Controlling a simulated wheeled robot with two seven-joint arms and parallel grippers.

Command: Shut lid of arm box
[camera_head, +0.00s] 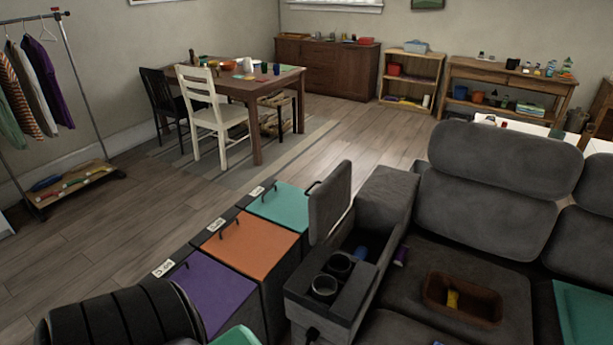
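The arm box (362,271) is the dark grey armrest compartment of the sofa, right of the picture's middle. Its lid (330,203) stands open, nearly upright, at the left side of the compartment, with a small dark handle on its left face. The inside of the box is partly visible behind two round cup holders (325,287), and a small blue item (361,253) shows in it. Neither of my grippers shows in the head view.
Lidded boxes with purple (215,290), orange (251,246) and teal (280,206) tops stand left of the arm box. A brown basket (462,299) lies on the sofa seat. A dark ribbed shape (125,318) fills the lower left. Open floor lies beyond.

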